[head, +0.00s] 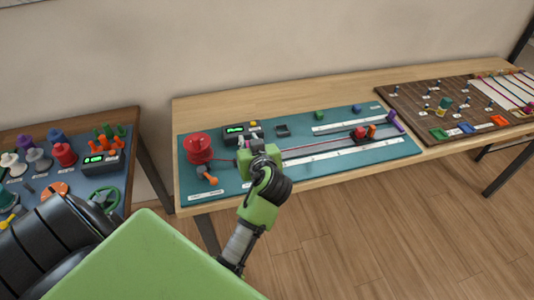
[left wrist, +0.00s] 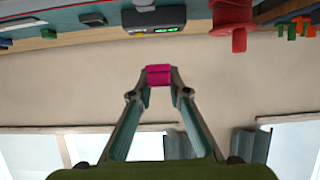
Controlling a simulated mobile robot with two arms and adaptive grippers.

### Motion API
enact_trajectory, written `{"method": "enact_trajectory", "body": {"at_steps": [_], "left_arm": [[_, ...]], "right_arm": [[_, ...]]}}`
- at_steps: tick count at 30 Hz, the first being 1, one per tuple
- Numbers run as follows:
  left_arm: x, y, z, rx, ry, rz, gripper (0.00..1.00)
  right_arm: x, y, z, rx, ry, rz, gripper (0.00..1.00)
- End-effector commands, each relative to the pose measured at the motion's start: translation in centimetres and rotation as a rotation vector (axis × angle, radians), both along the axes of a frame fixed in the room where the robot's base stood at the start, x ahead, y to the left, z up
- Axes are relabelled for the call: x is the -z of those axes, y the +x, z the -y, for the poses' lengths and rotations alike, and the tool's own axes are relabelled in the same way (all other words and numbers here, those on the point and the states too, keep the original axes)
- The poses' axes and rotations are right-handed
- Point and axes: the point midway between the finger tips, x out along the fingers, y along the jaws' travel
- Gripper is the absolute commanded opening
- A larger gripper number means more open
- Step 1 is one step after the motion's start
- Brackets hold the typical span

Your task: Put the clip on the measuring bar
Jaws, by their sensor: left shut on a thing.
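The clip appears to be the small magenta block (left wrist: 159,75) in the left wrist view. My left gripper (left wrist: 160,84) is shut on it, with a fingertip on each side. In the head view my left gripper (head: 258,157) is over the left-middle part of the teal board (head: 235,187), and it largely hides the clip. The measuring bar is probably one of the long pale scale strips (head: 345,150) on the board, right of the gripper. I cannot tell which strip. My right gripper is not in view.
A red spool (head: 198,147) and a display box (head: 236,134) stand left of the gripper. A red cord runs right to a red and orange carriage (head: 361,134). A purple part (head: 396,121) stands at the right end. Other boards lie on both sides.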

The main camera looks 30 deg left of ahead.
Motion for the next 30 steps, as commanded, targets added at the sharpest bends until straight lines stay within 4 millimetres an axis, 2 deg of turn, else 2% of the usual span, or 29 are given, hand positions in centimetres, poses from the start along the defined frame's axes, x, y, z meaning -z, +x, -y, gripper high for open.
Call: {"method": "enact_trajectory", "body": {"at_steps": [1, 5, 9, 12, 23, 25, 30], "left_arm": [[1.2, 1.5, 0.0, 0.001, 0.002, 0.004, 0.08], [2.7, 4.7, -0.2, 0.000, 0.004, 0.003, 0.08], [5.1, 6.3, -0.2, -0.001, 0.002, 0.001, 0.08], [6.2, 7.4, -0.2, 0.000, 0.002, 0.001, 0.08], [7.8, 8.9, -0.2, 0.000, 0.000, 0.000, 0.08], [8.5, 9.4, -0.2, 0.000, 0.000, 0.001, 0.08], [10.7, 9.2, -0.2, 0.001, 0.001, -0.001, 0.08]], "right_arm": [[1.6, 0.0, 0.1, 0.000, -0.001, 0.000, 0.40], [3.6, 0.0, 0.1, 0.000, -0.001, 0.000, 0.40], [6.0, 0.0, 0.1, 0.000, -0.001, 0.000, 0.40], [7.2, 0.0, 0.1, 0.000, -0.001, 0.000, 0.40], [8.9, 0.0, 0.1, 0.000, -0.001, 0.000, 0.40], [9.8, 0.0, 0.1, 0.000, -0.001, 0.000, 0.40], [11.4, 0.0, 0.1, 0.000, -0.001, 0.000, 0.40]]}}
